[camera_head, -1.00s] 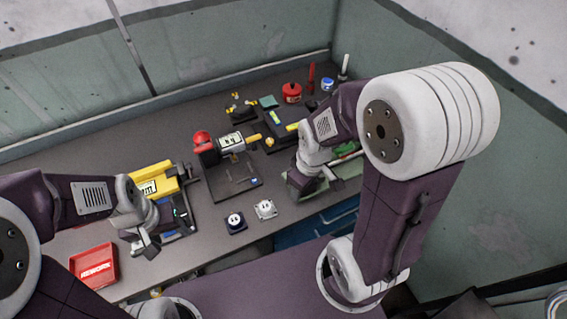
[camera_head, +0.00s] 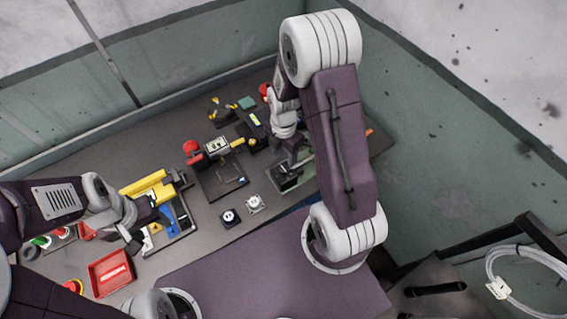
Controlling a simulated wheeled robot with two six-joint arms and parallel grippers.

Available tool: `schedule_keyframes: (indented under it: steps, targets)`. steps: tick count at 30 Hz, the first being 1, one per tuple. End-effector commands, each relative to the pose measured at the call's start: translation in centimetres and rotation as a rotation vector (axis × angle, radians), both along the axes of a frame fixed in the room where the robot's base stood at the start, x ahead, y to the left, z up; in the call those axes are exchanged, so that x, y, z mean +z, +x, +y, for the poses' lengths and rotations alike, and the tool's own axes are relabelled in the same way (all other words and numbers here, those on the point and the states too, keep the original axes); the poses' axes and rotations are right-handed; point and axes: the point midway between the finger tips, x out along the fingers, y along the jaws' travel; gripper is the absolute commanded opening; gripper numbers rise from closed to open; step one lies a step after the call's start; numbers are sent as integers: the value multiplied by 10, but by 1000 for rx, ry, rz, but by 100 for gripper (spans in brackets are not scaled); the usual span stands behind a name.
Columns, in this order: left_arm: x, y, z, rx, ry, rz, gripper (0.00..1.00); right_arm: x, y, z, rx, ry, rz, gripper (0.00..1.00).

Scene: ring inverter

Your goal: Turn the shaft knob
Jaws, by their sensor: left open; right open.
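A small machine (camera_head: 217,148) with a white label stands at the middle of the bench. It has a round red part (camera_head: 191,147) at its left end and a yellow part (camera_head: 238,143) sticking out at its right end; I cannot tell which one is the shaft knob. My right gripper (camera_head: 288,180) is open, low over the bench to the right of the machine, partly hidden by its own arm. My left gripper (camera_head: 136,244) is open and empty, beside the yellow fixture (camera_head: 150,187) and above the red tray. Neither gripper touches the machine.
A red tray (camera_head: 112,273) lettered REWORK lies at the front left. Two small socket-like pieces, one dark (camera_head: 230,219) and one white (camera_head: 254,204), lie in front of the machine. A blue-and-black tray (camera_head: 172,228) is beside my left gripper. A wall stands behind the bench.

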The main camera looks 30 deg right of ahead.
Motion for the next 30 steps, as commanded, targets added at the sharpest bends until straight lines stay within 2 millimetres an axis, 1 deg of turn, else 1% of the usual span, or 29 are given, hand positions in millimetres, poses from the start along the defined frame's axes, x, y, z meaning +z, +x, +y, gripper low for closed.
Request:
schedule_keyframes:
  steps: [6, 9, 12, 16, 23, 24, 26, 27, 29, 30]
  targets:
    - [10, 0, 0, 0, 0, 0, 53, -43, -3, 1, -1, 1, 9, 53]
    - [13, 0, 0, 0, 0, 0, 53, -61, -2, 1, -1, 1, 6, 53]
    - [16, 0, 0, 0, 0, 0, 53, -75, -2, 0, -1, 1, 4, 53]
    - [17, 0, 0, 0, 0, 0, 53, -83, -1, 0, -2, 0, 1, 53]
    - [16, 0, 0, 0, 0, 0, 53, -85, 0, 0, -2, 0, 0, 53]
    - [16, 0, 0, 0, 0, 0, 53, -85, 0, 0, -2, 0, 0, 48]
    - [16, 0, 0, 0, 0, 0, 53, -85, 0, 0, -2, 0, 0, 31]
    - [16, 0, 0, 0, 0, 0, 53, -85, 0, 0, -2, 0, 0, 20]
    - [16, 0, 0, 0, 0, 0, 53, -85, 0, 0, -2, 0, 0, 3]
    - [16, 0, 0, 0, 0, -1, 53, -85, 0, 0, -2, 0, 0, 0]
